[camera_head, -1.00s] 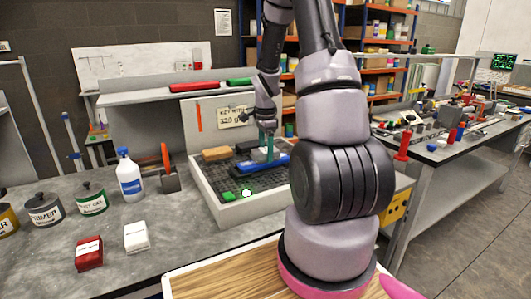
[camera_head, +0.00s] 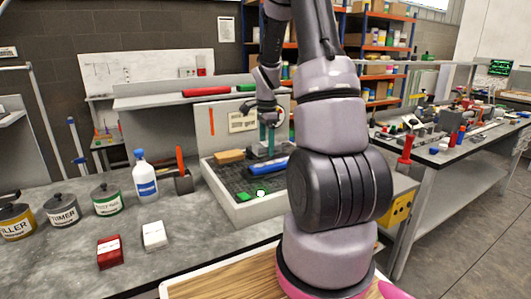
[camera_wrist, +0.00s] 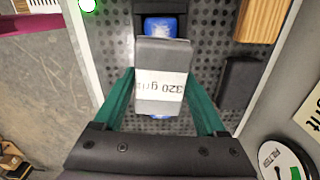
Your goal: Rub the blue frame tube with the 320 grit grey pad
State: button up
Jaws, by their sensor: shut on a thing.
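My gripper (camera_wrist: 162,105) has teal fingers shut on the sides of a grey pad (camera_wrist: 163,58) with a white "320 grit" label. In the head view my gripper (camera_head: 267,140) is over the blue tube (camera_head: 268,166), which lies in the grey booth tray (camera_head: 240,212). I cannot tell whether pad and tube touch.
A tan block (camera_head: 229,156) and a green piece (camera_head: 243,197) are in the tray. A dark block (camera_wrist: 240,83) sits right of the pad in the wrist view. A back panel rises behind the tray.

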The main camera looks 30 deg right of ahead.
jog(key=shift+r, duration=1.7)
